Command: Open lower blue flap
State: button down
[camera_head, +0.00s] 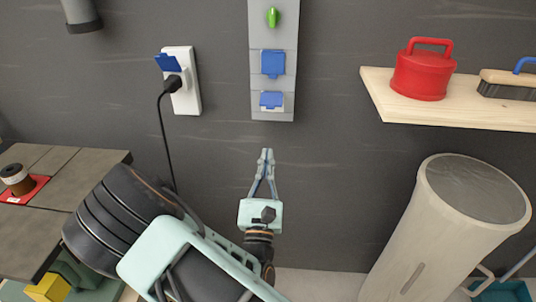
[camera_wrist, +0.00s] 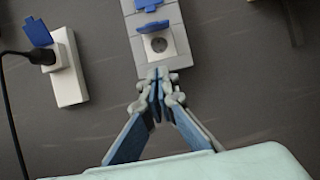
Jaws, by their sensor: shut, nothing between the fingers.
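A grey wall panel (camera_head: 284,35) carries two blue flaps, one above the other. The lower blue flap (camera_head: 271,100) is near the panel's bottom end. In the wrist view the lower flap (camera_wrist: 153,27) stands out from the panel, with a white round socket (camera_wrist: 160,52) uncovered below it. The upper blue flap (camera_head: 273,63) lies against the panel. My gripper (camera_head: 266,152) is below the panel, apart from the flap, its fingers pointing up. In the wrist view its fingertips (camera_wrist: 158,76) are together and empty, near the panel's lower edge.
A white outlet (camera_head: 186,100) at left has a raised blue flap (camera_head: 168,62) and a black plug (camera_head: 173,84) with a hanging cord. A wooden shelf (camera_head: 385,95) at right holds a red canister (camera_head: 422,75) and a brush (camera_head: 508,84). A pale cylinder (camera_head: 430,230) stands lower right.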

aim_at(271, 101)
jog(key=w+r, duration=0.6)
jog(key=r, duration=0.1)
jog(key=shift+w+d, duration=0.15)
jog(key=shift+r+p, duration=0.25)
jog(key=shift+p, duration=0.5)
